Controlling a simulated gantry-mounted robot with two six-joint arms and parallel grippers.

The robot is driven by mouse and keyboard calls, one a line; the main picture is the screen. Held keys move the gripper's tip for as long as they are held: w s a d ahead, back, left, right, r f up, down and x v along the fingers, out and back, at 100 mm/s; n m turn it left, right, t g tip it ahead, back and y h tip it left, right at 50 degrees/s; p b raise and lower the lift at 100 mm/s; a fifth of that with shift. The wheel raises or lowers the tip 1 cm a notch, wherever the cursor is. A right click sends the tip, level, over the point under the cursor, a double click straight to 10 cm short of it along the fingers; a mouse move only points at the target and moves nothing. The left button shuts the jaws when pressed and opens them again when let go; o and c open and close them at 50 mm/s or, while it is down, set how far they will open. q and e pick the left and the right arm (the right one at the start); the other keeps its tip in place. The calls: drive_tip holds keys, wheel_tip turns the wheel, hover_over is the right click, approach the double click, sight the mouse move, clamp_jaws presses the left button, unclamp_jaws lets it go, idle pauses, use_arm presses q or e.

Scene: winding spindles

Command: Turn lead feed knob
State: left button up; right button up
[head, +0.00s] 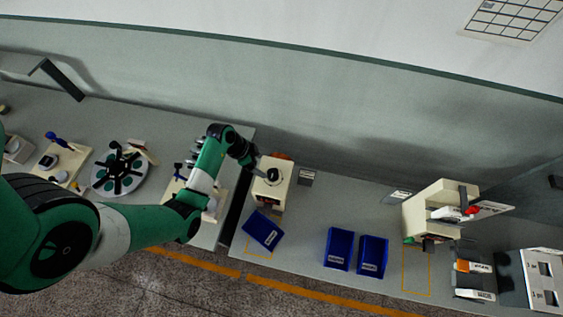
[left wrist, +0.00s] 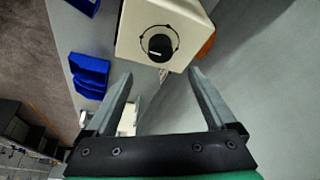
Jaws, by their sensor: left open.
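The lead feed knob (left wrist: 159,46) is a round black knob with a white mark, inside a thin printed ring on the face of a cream box (left wrist: 185,22). In the head view the knob (head: 272,174) shows on the box (head: 285,190). My left gripper (left wrist: 161,76) is open, its two fingers spread wide with nothing between them. In the left wrist view the knob lies just beyond the fingertips, about midway between them. In the head view the left gripper (head: 256,168) is at the box's left side, by the knob. My right gripper is out of view.
A tilted blue bin (head: 263,230) stands in front of the box, with two more blue bins (head: 339,248) (head: 372,256) to the right. An orange part (head: 282,156) sits behind the box. A cream machine (head: 425,208) stands farther right.

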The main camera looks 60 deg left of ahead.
sight(273, 173)
use_arm(q)
drive_tip(key=b+x, duration=0.4)
drive_tip(key=x, duration=0.7)
drive_tip(key=shift+w+f, duration=0.15)
drive_tip(key=shift+f, duration=0.2)
drive_tip(key=shift+c, duration=0.2)
drive_tip(key=c, duration=1.3)
drive_tip(key=shift+r+m, duration=0.1)
drive_tip(key=shift+m, duration=0.3)
